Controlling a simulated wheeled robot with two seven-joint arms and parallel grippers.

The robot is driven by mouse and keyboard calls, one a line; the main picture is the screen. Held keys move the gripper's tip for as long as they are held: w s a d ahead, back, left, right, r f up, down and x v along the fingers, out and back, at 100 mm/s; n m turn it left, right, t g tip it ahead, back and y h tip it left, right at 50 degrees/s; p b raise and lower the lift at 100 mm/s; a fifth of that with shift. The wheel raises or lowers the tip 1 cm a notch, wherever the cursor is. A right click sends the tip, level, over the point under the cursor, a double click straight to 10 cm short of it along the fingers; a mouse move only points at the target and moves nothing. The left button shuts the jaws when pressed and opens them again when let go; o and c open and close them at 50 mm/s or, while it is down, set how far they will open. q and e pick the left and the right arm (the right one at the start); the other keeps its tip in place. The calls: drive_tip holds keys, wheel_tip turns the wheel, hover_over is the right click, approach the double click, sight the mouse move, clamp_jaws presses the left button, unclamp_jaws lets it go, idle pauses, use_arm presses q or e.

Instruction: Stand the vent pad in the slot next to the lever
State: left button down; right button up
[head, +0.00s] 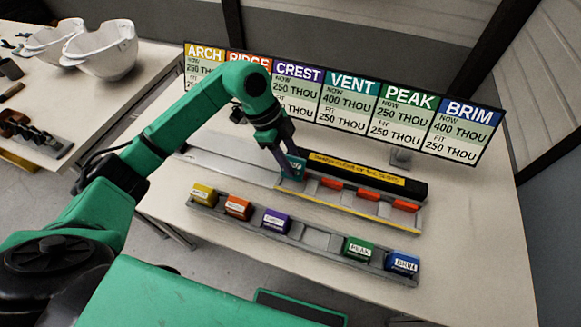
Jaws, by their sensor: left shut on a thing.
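The teal vent pad (293,168) is in the jaws of my left gripper (284,158), which reaches down at the left end of the slotted rail (345,208). The pad is at or just above the rail; I cannot tell whether it touches or is seated. Three orange pieces, which look like levers (331,184), (368,195), (405,206), stand along the rail to the right of the pad. Grey slots show beside them. The gripper partly hides the pad and the slot under it. My right gripper is not in view.
A front rack (330,244) holds yellow, orange, purple, green and blue pads, with an empty place between purple and green. A black bar (410,187) with a yellow label runs behind the rail. A sign board (350,100) stands behind. White helmet shells (105,50) sit on the left table.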

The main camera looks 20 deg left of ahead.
use_arm(q)
drive_tip(key=shift+s+f, duration=0.1)
drive_tip(key=shift+f, duration=0.55)
drive_tip(key=f, duration=0.2)
drive_tip(key=shift+s+d+f, duration=0.15)
drive_tip(key=shift+d+f, duration=0.05)
drive_tip(key=shift+f, duration=0.15)
drive_tip(key=shift+a+f, duration=0.1)
drive_tip(key=shift+f, duration=0.1)
drive_tip(key=shift+c, duration=2.3)
unclamp_jaws()
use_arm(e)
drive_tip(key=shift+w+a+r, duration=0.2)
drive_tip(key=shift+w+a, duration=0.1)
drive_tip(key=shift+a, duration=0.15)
use_arm(q)
drive_tip(key=shift+r, duration=0.2)
drive_tip(key=b+v, duration=0.1)
drive_tip(key=v, duration=1)
drive_tip(key=shift+r, duration=0.4)
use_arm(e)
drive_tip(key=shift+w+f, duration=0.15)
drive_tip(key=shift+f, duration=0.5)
